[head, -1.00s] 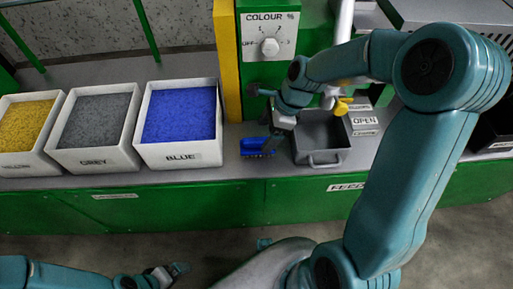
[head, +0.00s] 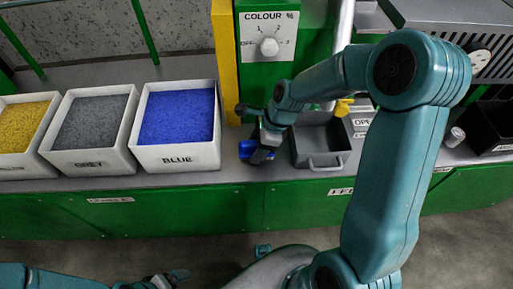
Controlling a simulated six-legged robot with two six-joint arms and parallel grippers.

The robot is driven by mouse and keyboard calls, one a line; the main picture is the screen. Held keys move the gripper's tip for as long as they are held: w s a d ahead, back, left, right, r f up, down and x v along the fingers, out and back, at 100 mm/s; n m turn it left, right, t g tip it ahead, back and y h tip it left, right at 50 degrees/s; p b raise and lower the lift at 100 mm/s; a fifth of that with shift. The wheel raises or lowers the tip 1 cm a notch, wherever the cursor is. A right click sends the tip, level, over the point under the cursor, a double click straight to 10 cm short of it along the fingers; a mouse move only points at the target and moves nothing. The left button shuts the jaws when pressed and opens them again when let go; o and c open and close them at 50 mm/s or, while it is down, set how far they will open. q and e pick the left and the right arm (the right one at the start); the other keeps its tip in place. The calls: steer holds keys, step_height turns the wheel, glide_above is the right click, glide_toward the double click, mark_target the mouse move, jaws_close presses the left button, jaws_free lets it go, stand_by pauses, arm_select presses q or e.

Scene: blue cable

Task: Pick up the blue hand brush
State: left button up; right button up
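The blue hand brush (head: 246,148) lies on the grey bench ledge, just right of the white box marked BLUE. My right gripper (head: 261,154) is down at the brush, in front of its right part. Only the brush's left part shows. I cannot tell whether the fingers are shut on it. My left gripper (head: 176,279) is low at the bottom edge, far from the brush, with its fingers apart and nothing seen between them.
White boxes hold yellow (head: 24,126), grey (head: 93,122) and blue (head: 178,115) granules. A grey tray (head: 322,160) with a handle stands right of the gripper, near a yellow knob (head: 343,107). A colour dial (head: 269,47) is on the green panel behind. A black bin (head: 491,127) stands far right.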

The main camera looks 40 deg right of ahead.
steer(key=shift+r, duration=0.1)
step_height(320, 180, up, 20)
steer(key=p, duration=0.5)
steer(key=shift+p, duration=0.3)
steer(key=o, duration=0.5)
steer(key=c, duration=0.3)
steer(key=shift+c, duration=0.2)
